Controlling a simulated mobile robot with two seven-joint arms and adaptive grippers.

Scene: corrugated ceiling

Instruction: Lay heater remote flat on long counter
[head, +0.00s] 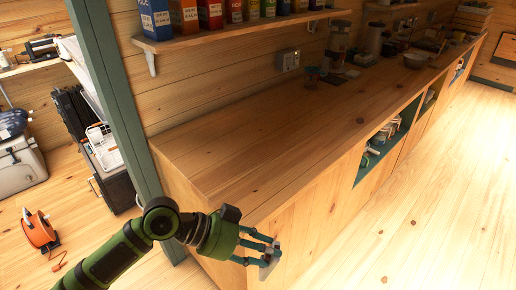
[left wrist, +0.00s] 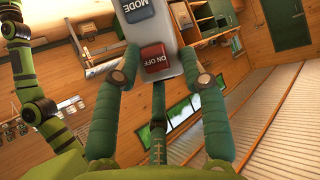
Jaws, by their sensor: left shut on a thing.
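The heater remote is a grey-white slab with a blue MODE button and a red ON OFF button. It shows large at the top of the left wrist view (left wrist: 176,47), gripped between my left fingers. In the head view the remote (head: 268,266) is a small pale piece at the fingertips. My left gripper (head: 268,252) is shut on it, in front of the near end of the long counter (head: 260,140). The remote appears below the counter top's edge in the picture; its exact height is unclear. My right gripper is not in the head view; I cannot identify it in the wrist view.
The near half of the counter top is bare. Cups and jars (head: 338,42) stand farther back along the wall. A shelf (head: 230,28) with several coloured boxes hangs above. A green post (head: 118,100) rises at the counter's left end. An orange reel (head: 40,230) is on the floor.

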